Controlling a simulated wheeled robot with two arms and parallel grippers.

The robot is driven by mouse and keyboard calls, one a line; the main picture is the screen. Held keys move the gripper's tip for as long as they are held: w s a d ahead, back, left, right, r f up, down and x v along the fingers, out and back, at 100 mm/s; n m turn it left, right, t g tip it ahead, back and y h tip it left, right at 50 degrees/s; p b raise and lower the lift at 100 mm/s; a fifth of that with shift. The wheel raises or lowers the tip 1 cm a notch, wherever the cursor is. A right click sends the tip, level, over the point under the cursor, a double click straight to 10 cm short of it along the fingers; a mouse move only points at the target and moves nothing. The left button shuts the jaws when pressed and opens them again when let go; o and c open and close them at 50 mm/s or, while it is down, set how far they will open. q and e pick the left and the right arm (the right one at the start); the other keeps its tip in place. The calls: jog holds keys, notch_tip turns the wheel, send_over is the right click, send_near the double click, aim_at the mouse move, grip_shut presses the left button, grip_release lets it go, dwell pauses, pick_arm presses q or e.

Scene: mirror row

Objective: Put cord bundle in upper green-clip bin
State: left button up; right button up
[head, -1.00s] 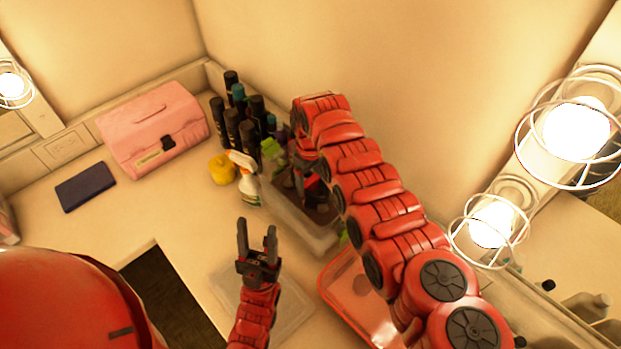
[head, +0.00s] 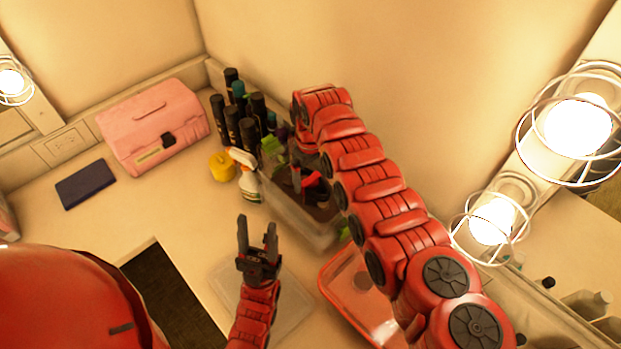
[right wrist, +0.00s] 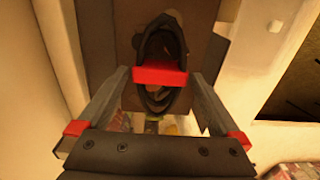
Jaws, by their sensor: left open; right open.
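The cord bundle is a black looped cord with a red band (right wrist: 160,74). In the right wrist view it lies between the spread fingers of my right gripper (right wrist: 160,92), with gaps on both sides, against a brown surface. In the head view my right gripper (head: 303,176) is over the clear bin (head: 318,232) with green clips (head: 272,147), partly hidden by my arm. A red bit of the bundle seems to show there, inside the bin's brown interior. My left gripper (head: 257,245) is open and empty, above the counter near a translucent lid or tray.
Dark bottles (head: 231,122), a yellow object (head: 222,166) and a spray bottle (head: 247,178) stand beside the bin. A pink case (head: 152,125) and a blue box (head: 85,185) sit further left. A red-rimmed clear container (head: 352,290) is in front. Caged bulbs (head: 578,125) line the right wall.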

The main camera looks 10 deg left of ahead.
aim_at(310, 180)
notch_tip(310, 180, up, 11)
jog(key=b, duration=0.3)
jog(key=shift+f, duration=0.2)
jog(key=shift+s, duration=0.1)
